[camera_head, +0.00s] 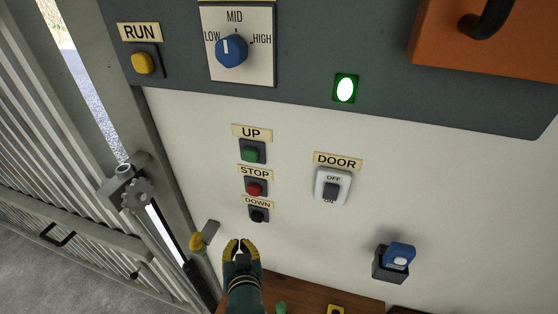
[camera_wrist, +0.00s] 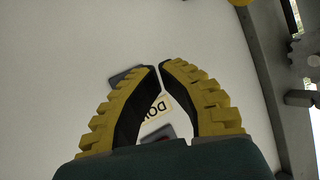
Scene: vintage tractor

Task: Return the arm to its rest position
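My gripper (camera_head: 241,243), with ridged yellow fingers on a dark green body, is low in the head view, below the DOWN button (camera_head: 259,214). In the wrist view my gripper's fingertips (camera_wrist: 158,67) almost meet, with a thin slit between them and nothing held. Part of the DOWN label (camera_wrist: 153,107) shows between the fingers, with dark button plates partly hidden behind them. I cannot tell how far the tips are from the panel.
A white wall panel carries the UP (camera_head: 252,152) and STOP (camera_head: 255,187) buttons and the DOOR switch (camera_head: 331,190). A yellow-ended lever (camera_head: 197,241) is close to my gripper's left. A blue-topped box (camera_head: 396,259) is at the right. A slatted metal gate (camera_head: 60,190) stands left.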

